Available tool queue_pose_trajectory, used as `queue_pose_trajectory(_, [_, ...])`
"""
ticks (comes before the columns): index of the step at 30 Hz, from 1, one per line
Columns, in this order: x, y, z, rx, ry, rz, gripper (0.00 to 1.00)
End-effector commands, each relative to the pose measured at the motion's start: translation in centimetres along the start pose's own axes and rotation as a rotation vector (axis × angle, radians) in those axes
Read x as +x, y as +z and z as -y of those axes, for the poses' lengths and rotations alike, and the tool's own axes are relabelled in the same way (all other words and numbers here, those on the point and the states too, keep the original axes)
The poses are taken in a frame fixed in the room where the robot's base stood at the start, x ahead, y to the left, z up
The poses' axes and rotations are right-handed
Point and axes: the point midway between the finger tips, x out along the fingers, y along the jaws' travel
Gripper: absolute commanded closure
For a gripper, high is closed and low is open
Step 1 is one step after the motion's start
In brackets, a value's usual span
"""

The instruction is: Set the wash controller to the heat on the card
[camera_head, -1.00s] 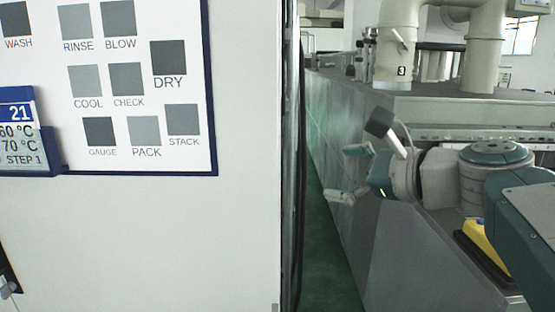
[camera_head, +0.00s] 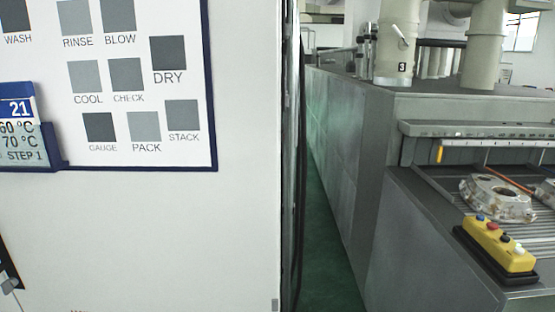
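A card (camera_head: 18,125) with a blue top sits in a dark blue holder at the left edge. It reads 21, 60 °C, 70 °C and STEP 1; its left side is cut off by the frame. A yellow control box (camera_head: 497,243) with several coloured buttons stands on a dark base at the lower right. Whether it is the wash controller cannot be told, and no heat setting is readable on it.
A board (camera_head: 145,75) with grey squares labelled WASH, RINSE, DRY and others hangs on a white panel (camera_head: 170,240). A grey machine (camera_head: 335,150) with pipes stands right. A casting (camera_head: 497,197) lies on its rollers. A green floor gap (camera_head: 318,230) runs between.

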Motion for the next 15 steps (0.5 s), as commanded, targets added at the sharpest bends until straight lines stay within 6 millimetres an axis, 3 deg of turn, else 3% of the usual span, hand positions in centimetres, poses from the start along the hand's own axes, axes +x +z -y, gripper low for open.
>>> queue_pose_trajectory(2, [-0.01,-0.02,0.00,0.002,-0.001,0.000,0.04])
queue_pose_trajectory(8, [-0.03,-0.05,0.01,0.005,-0.001,0.000,0.94])
queue_pose_trajectory(9, [-0.03,-0.05,0.01,0.005,-0.001,0.000,1.00])
queue_pose_trajectory(15, [-0.03,-0.06,0.02,0.006,-0.002,0.000,1.00])
